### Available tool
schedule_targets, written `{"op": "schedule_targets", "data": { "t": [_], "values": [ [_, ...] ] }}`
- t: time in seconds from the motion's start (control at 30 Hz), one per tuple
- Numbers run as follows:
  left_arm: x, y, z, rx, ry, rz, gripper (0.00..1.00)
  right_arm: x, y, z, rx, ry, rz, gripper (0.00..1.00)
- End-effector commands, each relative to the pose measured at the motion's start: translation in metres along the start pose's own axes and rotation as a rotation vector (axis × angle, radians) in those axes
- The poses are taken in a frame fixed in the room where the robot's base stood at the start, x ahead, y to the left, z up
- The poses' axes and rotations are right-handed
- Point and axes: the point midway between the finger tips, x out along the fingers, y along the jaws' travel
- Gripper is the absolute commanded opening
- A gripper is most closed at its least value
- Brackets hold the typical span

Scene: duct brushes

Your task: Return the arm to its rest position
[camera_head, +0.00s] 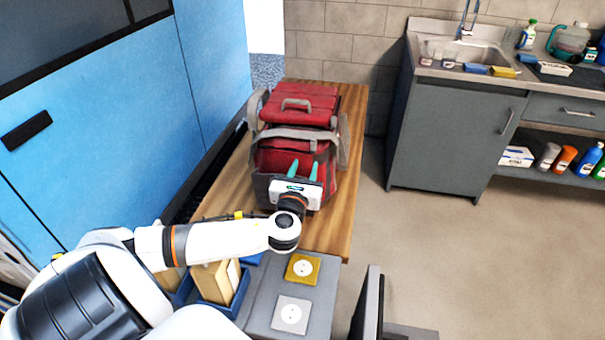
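My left arm reaches in from the left. Its gripper (303,171) has two teal fingers that stand apart with nothing visible between them. It is in front of the near side of a red and grey bag (299,103), which sits upright on a wooden table (335,222). The fingertips overlap the bag in the picture; I cannot tell if they touch it. My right gripper is out of view. No duct brush can be made out.
Below the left wrist are a blue tray (238,302) with tan blocks (213,281), a yellow socket plate (302,268) and a grey one (291,314). A blue cabinet (130,110) is at left, a sink counter (450,135) at right. Open floor (440,245) lies between table and counter.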

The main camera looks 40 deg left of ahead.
Motion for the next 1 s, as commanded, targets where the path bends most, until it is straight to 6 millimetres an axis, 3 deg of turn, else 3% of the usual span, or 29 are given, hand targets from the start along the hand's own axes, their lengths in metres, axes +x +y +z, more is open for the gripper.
{"op": "schedule_targets", "data": {
  "t": [0.2, 0.77, 1.0],
  "values": [
    [-0.017, 0.000, 0.000, 0.000, 0.000, 0.000, 0.37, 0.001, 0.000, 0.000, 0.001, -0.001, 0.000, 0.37],
    [-0.017, 0.000, -0.001, 0.000, 0.000, 0.000, 0.37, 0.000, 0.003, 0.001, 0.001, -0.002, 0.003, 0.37],
    [-0.017, 0.000, -0.033, 0.000, 0.001, 0.000, 0.37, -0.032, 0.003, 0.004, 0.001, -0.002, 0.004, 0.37]
  ]
}}
